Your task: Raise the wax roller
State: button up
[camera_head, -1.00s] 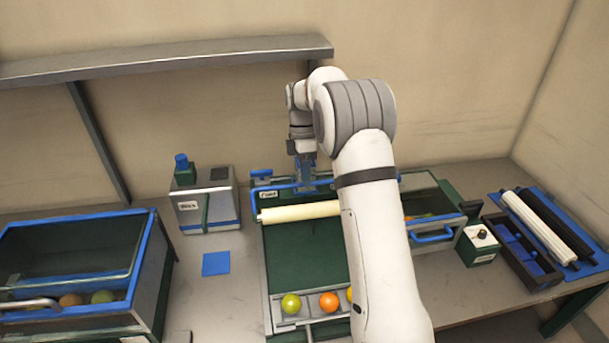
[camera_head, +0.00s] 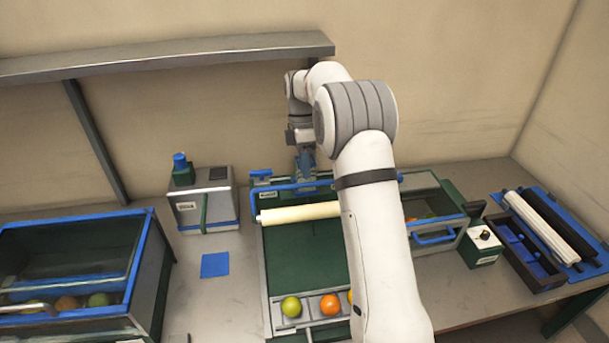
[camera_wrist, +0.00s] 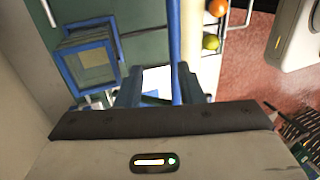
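The wax roller is a cream cylinder (camera_head: 300,212) in a blue frame with a long bar (camera_head: 275,187), lying across the dark green bed of the station in the head view. My arm hides its right part. My gripper (camera_head: 306,160) is over the blue bar at the back of the station. In the wrist view the fingers of my gripper (camera_wrist: 158,88) are apart. The blue bar (camera_wrist: 174,45) runs between them, nearer the right finger; I cannot tell whether it touches. Part of the cream roller (camera_wrist: 192,35) shows beside the bar.
Fruits, one green (camera_head: 291,306) and one orange (camera_head: 330,304), sit in a tray at the front. A blue-edged bin (camera_head: 150,235) is at left, a grey box (camera_head: 204,205) behind it. A shelf (camera_head: 170,60) hangs above.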

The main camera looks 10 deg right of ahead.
jog(key=v, duration=0.5)
jog(key=shift+r, duration=0.1)
jog(key=shift+s+b, duration=0.1)
jog(key=shift+b, duration=0.2)
jog(key=s+d+r+m+t+b, duration=0.1)
jog(key=s+r+m+t+b, duration=0.3)
jog(key=s+m, duration=0.9)
jog(key=s+f+m+t, duration=0.1)
jog(key=s+f, duration=0.3)
jog(key=s, duration=0.7)
jog(key=s+f+m+t+b, duration=0.1)
jog(key=s+f+m, duration=0.3)
jog(key=s, duration=0.7)
jog(key=shift+s+d+t, duration=0.3)
jog(key=shift+d+t, duration=0.15)
jog(key=shift+t, duration=0.05)
